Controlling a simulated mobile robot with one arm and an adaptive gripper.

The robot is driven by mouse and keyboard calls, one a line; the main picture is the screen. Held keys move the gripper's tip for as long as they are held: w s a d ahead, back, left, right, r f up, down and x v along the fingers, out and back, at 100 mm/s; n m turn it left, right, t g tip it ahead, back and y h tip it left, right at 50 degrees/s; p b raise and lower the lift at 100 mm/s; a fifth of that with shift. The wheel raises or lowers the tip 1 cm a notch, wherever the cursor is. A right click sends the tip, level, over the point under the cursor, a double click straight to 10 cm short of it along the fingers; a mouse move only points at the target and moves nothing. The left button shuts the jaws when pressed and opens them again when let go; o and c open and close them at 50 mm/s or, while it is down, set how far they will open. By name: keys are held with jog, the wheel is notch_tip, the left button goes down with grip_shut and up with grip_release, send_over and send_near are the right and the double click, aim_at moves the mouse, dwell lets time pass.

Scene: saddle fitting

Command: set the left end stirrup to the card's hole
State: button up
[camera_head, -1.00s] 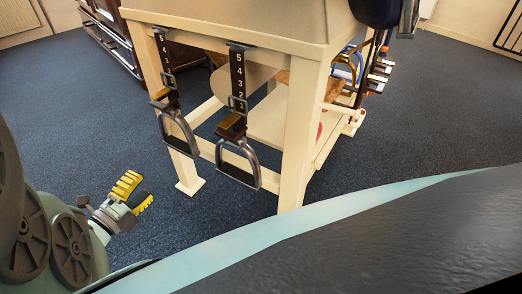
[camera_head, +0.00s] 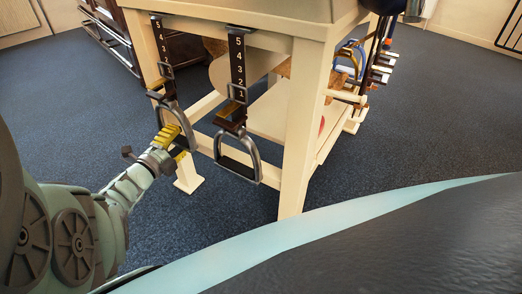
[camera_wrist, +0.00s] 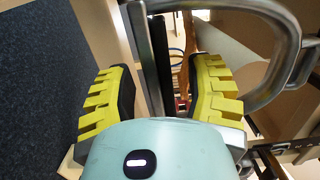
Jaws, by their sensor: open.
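The left end stirrup (camera_head: 187,118) is a grey metal loop hanging from a dark strap (camera_head: 161,48) with pale numbers, at the table's left corner. A brown and dark keeper sits just above the loop. My gripper (camera_head: 173,140) is open, its yellow-padded fingers at the loop's lower left. In the wrist view, a grey metal bar (camera_wrist: 147,60) stands between the spread fingers (camera_wrist: 160,95), and the loop's curved part (camera_wrist: 283,45) passes at upper right. I cannot tell whether the pads touch it. I cannot make out a card in either view.
A second stirrup (camera_head: 238,160) hangs to the right on its own numbered strap (camera_head: 237,62). The cream table leg (camera_head: 302,130) stands beyond it. More straps and fittings (camera_head: 375,70) hang at the table's right side. Blue carpet (camera_head: 430,120) is clear around the table.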

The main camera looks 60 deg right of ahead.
jog(key=shift+o, duration=0.2)
jog(key=shift+s+d, duration=0.1)
jog(key=c, duration=0.9)
grip_shut()
